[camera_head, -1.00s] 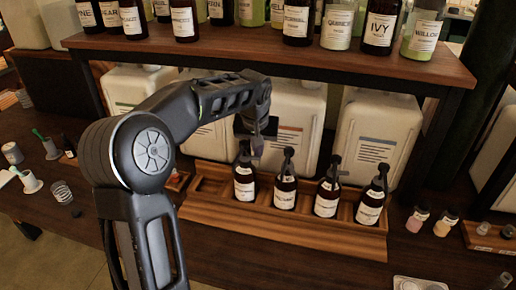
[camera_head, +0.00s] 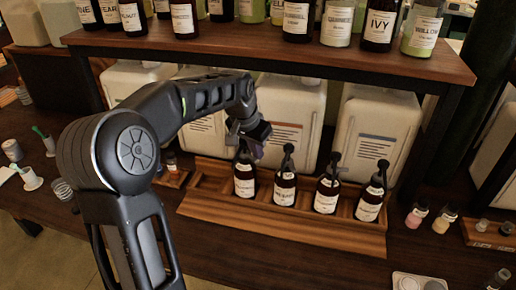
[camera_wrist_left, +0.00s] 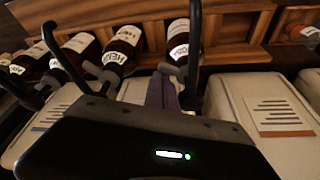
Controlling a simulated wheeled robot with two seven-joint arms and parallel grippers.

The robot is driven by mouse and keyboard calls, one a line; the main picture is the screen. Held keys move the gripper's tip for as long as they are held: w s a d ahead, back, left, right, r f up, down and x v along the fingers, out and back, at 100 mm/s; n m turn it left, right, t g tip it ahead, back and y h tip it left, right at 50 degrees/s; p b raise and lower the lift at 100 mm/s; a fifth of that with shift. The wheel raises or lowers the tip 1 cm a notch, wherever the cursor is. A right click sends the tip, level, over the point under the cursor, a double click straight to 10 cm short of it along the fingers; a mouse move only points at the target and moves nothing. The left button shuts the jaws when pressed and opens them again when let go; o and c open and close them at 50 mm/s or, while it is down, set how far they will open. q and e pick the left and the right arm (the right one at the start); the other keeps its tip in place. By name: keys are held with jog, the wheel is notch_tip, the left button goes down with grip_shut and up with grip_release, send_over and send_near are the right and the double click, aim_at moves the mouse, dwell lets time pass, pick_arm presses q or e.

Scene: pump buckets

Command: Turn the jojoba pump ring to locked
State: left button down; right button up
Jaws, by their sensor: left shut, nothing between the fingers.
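Several dark pump bottles with white labels stand in a row in the wooden rack (camera_head: 290,227). They are the leftmost bottle (camera_head: 244,182), the second bottle (camera_head: 284,190), the third bottle (camera_head: 326,196) and the rightmost bottle (camera_head: 370,206). Their labels are too small or cut off to tell which is jojoba. My left gripper (camera_head: 257,150) is shut and empty, close behind and beside the leftmost bottle's black pump head. In the left wrist view its purple fingers (camera_wrist_left: 162,90) show between two bottles; I cannot tell whether they touch a pump. My right gripper is not in view.
Large cream jugs (camera_head: 376,135) stand close behind the rack. A shelf (camera_head: 270,50) with labelled bottles overhangs them. Small jars (camera_head: 417,215) stand to the right, and a white tray (camera_head: 410,284) lies at the front. The table left of the rack holds small items.

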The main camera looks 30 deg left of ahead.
pick_arm(q)
jog(key=shift+s, duration=0.4)
jog(key=shift+w, duration=0.1)
jog(key=shift+w+a, duration=0.25)
jog(key=shift+a, duration=0.05)
jog(key=shift+w+a+p, duration=0.2)
jog(key=shift+a+p, duration=0.05)
jog(key=shift+p, duration=0.05)
